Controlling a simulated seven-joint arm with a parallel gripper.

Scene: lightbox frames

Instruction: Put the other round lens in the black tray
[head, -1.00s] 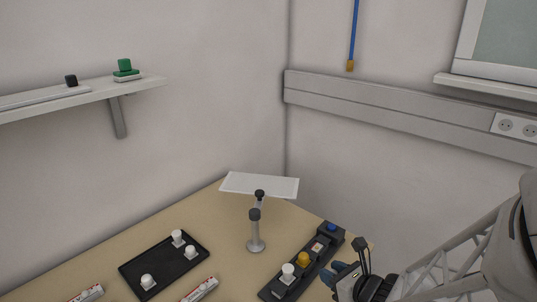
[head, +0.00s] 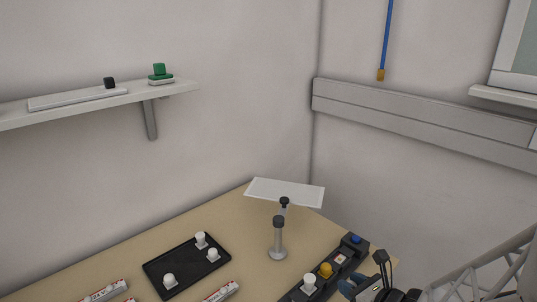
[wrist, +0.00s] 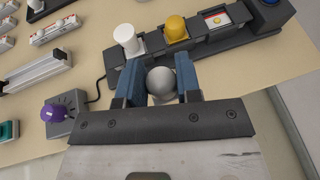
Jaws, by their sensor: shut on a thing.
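My gripper (wrist: 160,84) is shut on a pale grey, round-topped piece, which I take for the round lens (wrist: 162,82), between its two blue fingers. In the head view my gripper (head: 358,286) is at the bottom right, beside the dark strip, and the held piece cannot be made out there. The black tray (head: 168,272) lies on the table at the lower left, with white knobbed pieces (head: 201,239) standing on it. A corner of the tray shows at the top left of the wrist view.
The dark strip (head: 311,296) carries a white knob, a yellow knob (head: 325,270), a red-white square and a blue button. A lamp stand (head: 278,240) with a white panel stands behind. A purple-knobbed box (wrist: 55,112) is left of my gripper. Red-white boxes (head: 105,292) lie near the tray.

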